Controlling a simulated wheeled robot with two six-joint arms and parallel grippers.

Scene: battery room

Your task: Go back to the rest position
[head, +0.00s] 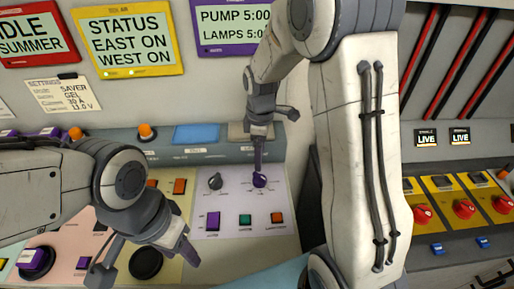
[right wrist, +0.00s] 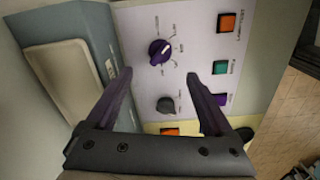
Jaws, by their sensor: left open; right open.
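My left gripper (head: 145,268) is open and empty at the lower left of the head view, in front of the pink and cream panel sections. My right gripper (right wrist: 160,76) is open in the right wrist view, its two dark fingers apart with nothing between them. A purple knob (right wrist: 160,52) on the pale panel lies just beyond its fingertips; it also shows in the head view (head: 260,180), below the right gripper's fingers. I cannot tell the exact gap between fingers and knob. My right arm hides part of the console in the head view.
The sloped panel holds a grey knob (head: 215,181), a purple switch (head: 213,221), a green button (head: 245,219) and an orange button (head: 277,217). A yellow status screen (head: 128,40) hangs above. Red rotary switches (head: 464,208) stand at right.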

